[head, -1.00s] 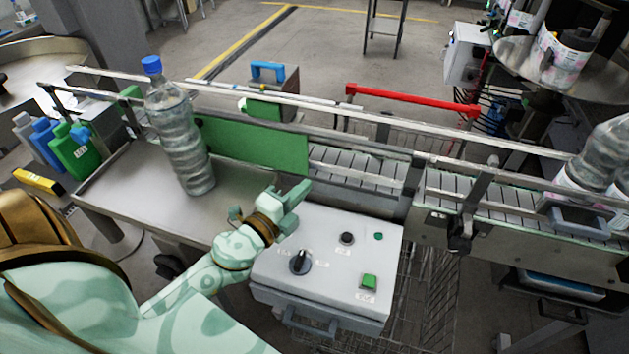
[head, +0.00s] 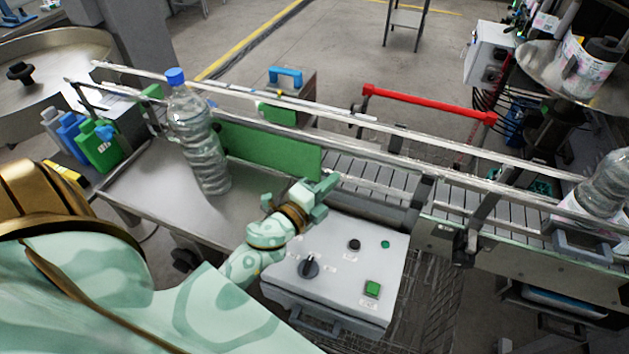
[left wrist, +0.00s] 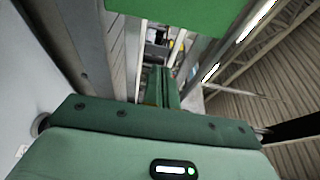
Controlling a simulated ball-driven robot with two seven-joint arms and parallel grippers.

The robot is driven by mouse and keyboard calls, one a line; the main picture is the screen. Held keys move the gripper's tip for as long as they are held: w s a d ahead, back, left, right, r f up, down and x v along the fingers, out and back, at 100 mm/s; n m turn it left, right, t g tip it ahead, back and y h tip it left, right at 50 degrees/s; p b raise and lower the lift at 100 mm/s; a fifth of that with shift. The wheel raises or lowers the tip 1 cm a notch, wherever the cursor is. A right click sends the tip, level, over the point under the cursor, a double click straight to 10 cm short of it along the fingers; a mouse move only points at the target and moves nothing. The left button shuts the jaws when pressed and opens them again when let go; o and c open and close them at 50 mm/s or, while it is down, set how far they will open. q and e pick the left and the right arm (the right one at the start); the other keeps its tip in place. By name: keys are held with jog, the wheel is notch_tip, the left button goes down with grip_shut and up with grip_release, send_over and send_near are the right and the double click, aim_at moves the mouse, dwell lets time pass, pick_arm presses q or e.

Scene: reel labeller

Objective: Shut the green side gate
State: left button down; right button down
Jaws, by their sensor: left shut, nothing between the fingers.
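The green side gate (head: 268,148) is an upright flat panel along the near side of the conveyor, below its guide rail, in the head view. Part of a green panel (left wrist: 175,14) also shows at the top of the left wrist view. My left gripper (head: 326,187) is shut and empty, just past the gate's right end and above the back edge of the grey control box. Its fingers (left wrist: 162,88) point along the conveyor in the left wrist view. I cannot tell whether finger and gate touch. My right gripper is not in view.
A clear bottle with a blue cap (head: 200,140) stands by the gate's left end. The control box (head: 345,265) with knob and buttons lies below my left gripper. The slatted conveyor (head: 375,180) runs right. A red bar (head: 430,103) is behind it.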

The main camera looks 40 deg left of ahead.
aim_at(300, 159)
pick_arm(q)
jog(key=w+a, duration=0.1)
jog(key=a, duration=0.1)
jog(key=shift+w+a, duration=0.35)
jog(key=shift+w, duration=0.05)
jog(key=shift+a, duration=0.45)
jog(key=shift+s, duration=0.1)
jog(key=a, duration=0.2)
jog(key=s+a, duration=0.1)
jog(key=a, duration=0.3)
jog(key=shift+s+a, duration=0.3)
jog(key=shift+a, duration=0.1)
jog(key=shift+d, duration=0.1)
jog(key=shift+w+d, duration=0.1)
